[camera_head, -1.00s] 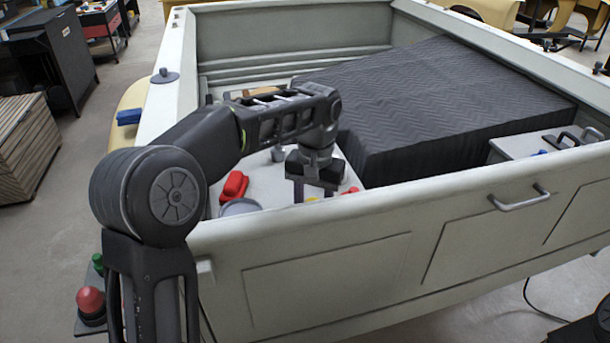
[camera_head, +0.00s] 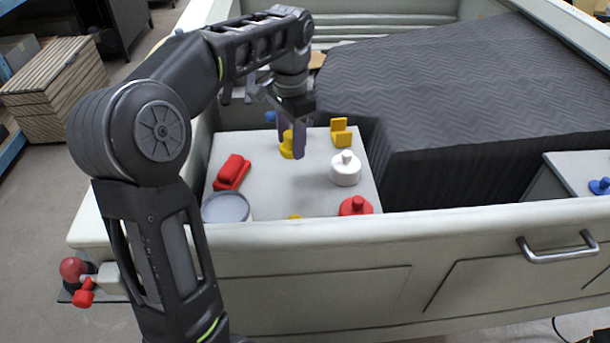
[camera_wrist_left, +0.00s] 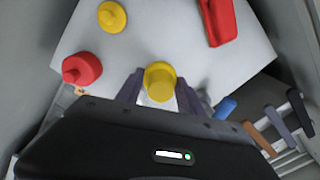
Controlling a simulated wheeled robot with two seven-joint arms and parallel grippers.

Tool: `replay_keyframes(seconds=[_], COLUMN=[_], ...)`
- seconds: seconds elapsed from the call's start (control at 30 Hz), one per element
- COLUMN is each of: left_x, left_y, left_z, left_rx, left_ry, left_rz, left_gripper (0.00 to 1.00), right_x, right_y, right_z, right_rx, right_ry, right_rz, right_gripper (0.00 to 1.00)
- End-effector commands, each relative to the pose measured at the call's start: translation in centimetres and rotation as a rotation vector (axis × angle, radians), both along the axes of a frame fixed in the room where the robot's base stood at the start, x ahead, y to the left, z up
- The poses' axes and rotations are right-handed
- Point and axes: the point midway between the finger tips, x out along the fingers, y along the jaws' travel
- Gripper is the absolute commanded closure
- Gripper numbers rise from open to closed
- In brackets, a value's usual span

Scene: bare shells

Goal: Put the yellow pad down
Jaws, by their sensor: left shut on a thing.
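The yellow pad (camera_head: 287,150) is between the fingers of my left gripper (camera_head: 292,138), over the far part of the light grey worktop (camera_head: 262,186). In the left wrist view the pad (camera_wrist_left: 160,80) shows a round yellow top with a finger on each side. My left gripper (camera_wrist_left: 158,92) is shut on it and points down. The pad's lower end is close to the worktop; I cannot tell whether it touches. My right gripper is not in view.
A yellow bracket-shaped piece (camera_head: 341,132) and a white knobbed piece (camera_head: 346,169) stand to the right. A red block (camera_head: 232,172), a grey round dish (camera_head: 226,208) and a red knobbed piece (camera_head: 356,206) are nearer. A dark quilted cover (camera_head: 470,90) lies at right.

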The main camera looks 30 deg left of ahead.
Motion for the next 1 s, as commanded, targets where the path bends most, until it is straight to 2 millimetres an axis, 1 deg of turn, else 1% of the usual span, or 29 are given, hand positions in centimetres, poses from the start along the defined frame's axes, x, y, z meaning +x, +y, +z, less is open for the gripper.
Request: replay_keyframes(seconds=[0.17, 0.47, 0.57, 0.8, 0.9, 1.0], left_x=[0.0, 0.0, 0.0, -0.1, 0.0, 0.0], left_y=[0.0, 0.0, 0.0, 0.0, 0.0, 0.0], left_z=[0.0, -0.3, -1.4, -5.5, -6.2, -6.3], left_rx=[0.000, 0.000, 0.000, 0.000, 0.000, 0.000], left_ry=[0.002, 0.002, 0.005, 0.005, 0.003, 0.001], left_rz=[-0.043, -0.041, -0.040, -0.040, -0.040, -0.040], left_gripper=[0.94, 0.94, 0.94, 0.94, 0.94, 0.94], right_x=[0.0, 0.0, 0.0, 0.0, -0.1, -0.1], right_y=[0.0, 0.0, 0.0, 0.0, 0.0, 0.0], right_z=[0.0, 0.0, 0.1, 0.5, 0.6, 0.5], right_rx=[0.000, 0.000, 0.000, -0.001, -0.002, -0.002], right_ry=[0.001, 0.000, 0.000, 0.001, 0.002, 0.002], right_rz=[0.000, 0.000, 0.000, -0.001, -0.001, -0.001], right_gripper=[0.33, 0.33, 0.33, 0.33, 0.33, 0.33])
